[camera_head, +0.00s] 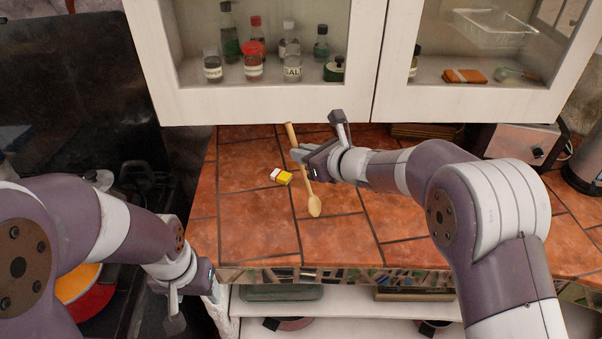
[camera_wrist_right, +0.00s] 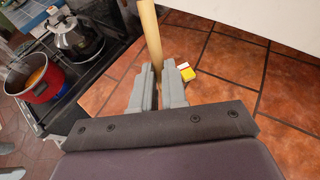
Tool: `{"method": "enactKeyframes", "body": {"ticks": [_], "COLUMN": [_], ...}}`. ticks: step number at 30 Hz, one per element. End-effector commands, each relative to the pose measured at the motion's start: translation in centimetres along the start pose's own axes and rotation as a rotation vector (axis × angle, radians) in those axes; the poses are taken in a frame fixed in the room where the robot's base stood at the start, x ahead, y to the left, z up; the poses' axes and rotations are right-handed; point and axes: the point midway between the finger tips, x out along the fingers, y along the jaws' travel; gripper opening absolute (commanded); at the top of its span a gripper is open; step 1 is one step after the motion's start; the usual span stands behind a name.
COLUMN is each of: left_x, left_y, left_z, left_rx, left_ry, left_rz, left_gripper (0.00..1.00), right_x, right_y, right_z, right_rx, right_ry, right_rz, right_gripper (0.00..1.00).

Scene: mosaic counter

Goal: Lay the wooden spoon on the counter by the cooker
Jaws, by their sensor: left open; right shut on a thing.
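The wooden spoon (camera_head: 314,205) is over the tiled counter (camera_head: 345,241), its bowl toward the front edge and its handle toward the wall cabinet. My right gripper (camera_head: 299,157) is shut on the spoon's handle; in the right wrist view the handle (camera_wrist_right: 151,38) stands out between the fingers (camera_wrist_right: 160,84). I cannot tell whether the spoon touches the tiles. The cooker (camera_wrist_right: 83,73) is left of the counter, with a red pot and a kettle. My left gripper (camera_head: 177,314) is open and empty, low in front of the cooker; its fingertips are partly hidden.
A small yellow and white box (camera_head: 281,177) lies on the counter just left of the spoon. The glass-fronted cabinet (camera_head: 275,106) hangs low over the counter's back. A toaster (camera_head: 519,152) stands at the right. Tiles left of the box are clear.

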Motion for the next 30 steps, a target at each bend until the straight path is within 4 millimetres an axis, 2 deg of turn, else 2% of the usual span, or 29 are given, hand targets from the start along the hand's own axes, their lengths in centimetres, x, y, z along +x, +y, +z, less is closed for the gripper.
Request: {"method": "enactKeyframes", "body": {"ticks": [1,5,9,13,25,26,27,28,30], "left_x": [-0.3,-0.4,-0.8,-1.0,-0.3,-0.4,-0.5,-0.5,-0.5], "left_y": [0.0,0.0,0.0,0.0,0.0,0.0,0.0,0.0,0.0], "left_z": [0.0,-0.1,-0.1,-0.1,0.0,0.0,-0.1,-0.1,-0.1], "left_rx": [0.000,0.000,0.000,0.000,0.000,0.000,0.000,0.000,0.000], "left_ry": [0.000,0.000,0.000,0.000,0.000,0.000,0.000,0.000,0.000], "left_rz": [0.000,0.000,0.000,0.000,0.000,0.000,0.000,0.000,0.000], "left_gripper": [0.64,0.64,0.64,0.64,0.64,0.64,0.64,0.64,0.64], "right_x": [1.1,2.9,3.9,4.5,4.8,4.7,4.7,4.7,4.7], "right_y": [0.2,0.5,0.5,0.5,0.5,0.5,0.5,0.5,0.5], "right_z": [-0.1,-0.4,-2.6,-4.0,-4.6,-4.5,-4.4,-4.4,-4.4], "right_rx": [0.001,0.001,0.003,0.000,-0.001,-0.001,0.000,0.000,0.000], "right_ry": [0.002,0.001,0.003,0.000,-0.001,0.000,0.000,0.000,0.000], "right_rz": [0.002,0.000,-0.001,-0.001,-0.001,-0.002,-0.001,-0.001,-0.001], "right_gripper": [0.00,0.00,0.00,0.00,0.00,0.19,0.32,0.38,0.38]}}
